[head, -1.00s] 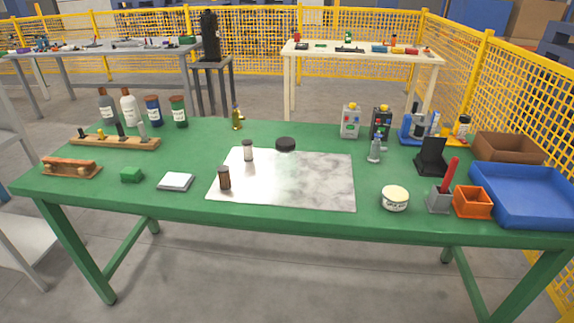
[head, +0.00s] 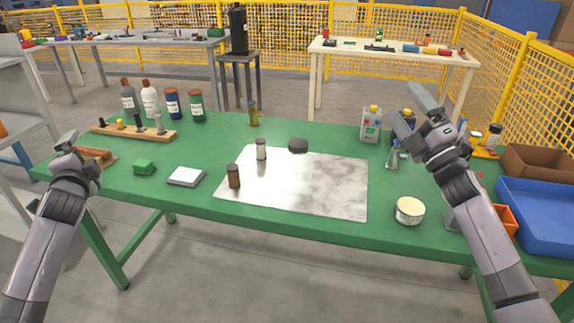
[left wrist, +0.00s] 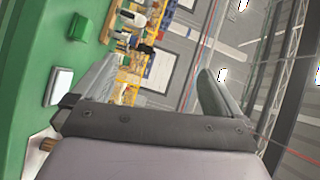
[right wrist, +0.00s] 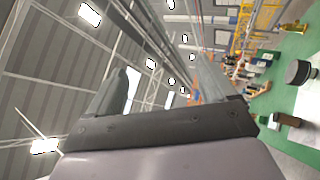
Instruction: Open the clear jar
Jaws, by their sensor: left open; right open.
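The clear jar stands upright at the back of the grey metal sheet (head: 310,195). Its dark round lid (head: 298,145) is on top, and its see-through body can hardly be made out. The lid also shows at the right edge of the right wrist view (right wrist: 300,72). My left gripper (head: 67,139) is raised over the table's left end, open and empty, far from the jar. My right gripper (head: 407,106) is raised over the table's right side, open and empty, apart from the jar.
A round cream tin (head: 409,211) sits front right.

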